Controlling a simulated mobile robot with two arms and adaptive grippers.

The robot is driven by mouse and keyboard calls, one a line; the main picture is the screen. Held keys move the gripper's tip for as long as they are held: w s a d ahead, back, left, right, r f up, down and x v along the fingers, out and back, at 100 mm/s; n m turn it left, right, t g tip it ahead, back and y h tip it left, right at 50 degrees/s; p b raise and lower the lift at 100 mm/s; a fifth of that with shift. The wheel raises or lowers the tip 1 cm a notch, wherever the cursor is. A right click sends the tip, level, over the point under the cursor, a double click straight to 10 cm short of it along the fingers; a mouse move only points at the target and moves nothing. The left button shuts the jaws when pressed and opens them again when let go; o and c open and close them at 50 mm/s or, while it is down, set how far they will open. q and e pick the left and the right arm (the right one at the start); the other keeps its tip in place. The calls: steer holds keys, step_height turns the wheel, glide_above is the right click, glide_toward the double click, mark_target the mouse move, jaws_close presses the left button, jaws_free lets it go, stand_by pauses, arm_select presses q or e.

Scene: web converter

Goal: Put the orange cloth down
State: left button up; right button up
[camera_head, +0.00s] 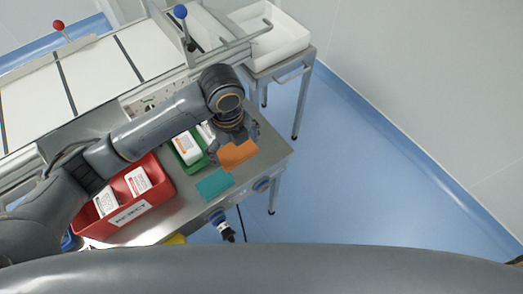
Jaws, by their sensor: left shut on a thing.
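The orange cloth (238,154) is a flat, roughly square piece under my left gripper (234,142), at the right part of the steel table (268,159). My left gripper is shut on the orange cloth, and its fingers cover the cloth's upper edge. I cannot tell whether the cloth touches the tabletop. A teal cloth (215,185) lies on the table just below and left of it. My right gripper is not in view.
A green tray (199,163) with white packs (187,148) is left of the gripper. A red bin (160,188) holding white boxes stands further left. The conveyor machine (100,75) runs behind, with a white tray (285,40) at its end. Bare tabletop lies right of the orange cloth.

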arm_select(q)
glide_above(262, 156)
steer(key=f, duration=0.4)
steer(key=s+f, duration=0.1)
steer(key=f, duration=0.1)
steer(key=shift+a+f, duration=0.15)
steer(key=shift+a, duration=0.25)
steer(key=shift+w+d+f, duration=0.4)
steer(key=shift+f, duration=0.25)
step_height(262, 156, down, 3)
steer(key=shift+r, duration=0.2)
steer(key=shift+f, duration=0.15)
steer(key=o, duration=1.2)
steer(key=shift+f, duration=0.15)
